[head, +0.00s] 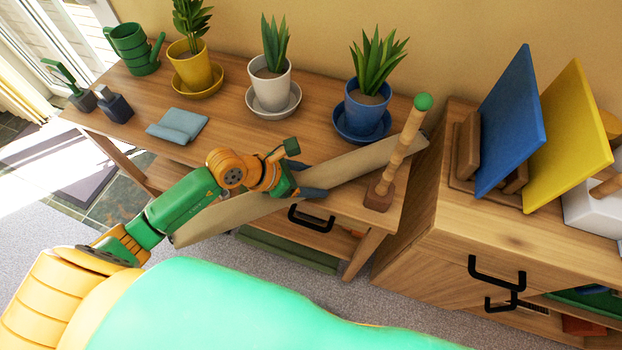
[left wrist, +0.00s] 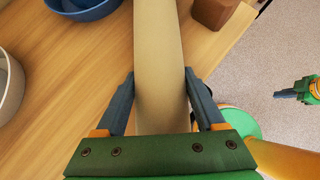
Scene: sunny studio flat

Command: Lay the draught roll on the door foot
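The draught roll (head: 355,163) is a long beige roll lying slantwise across the front of the wooden table, its left end out past the front edge. My left gripper (head: 300,190) is around its middle. In the left wrist view, the left gripper's fingers (left wrist: 160,75) have their tips against both sides of the roll (left wrist: 158,40). I cannot tell whether the roll still rests on the table. My right gripper (left wrist: 287,95) shows small in the left wrist view, away from the roll.
A wooden post with a green knob (head: 408,140) stands close beside the roll. The table (head: 225,125) bears potted plants, a watering can (head: 132,48), bottles and a folded cloth (head: 178,125). A cabinet (head: 470,225) stands right. A dark mat (head: 85,172) lies on the floor left.

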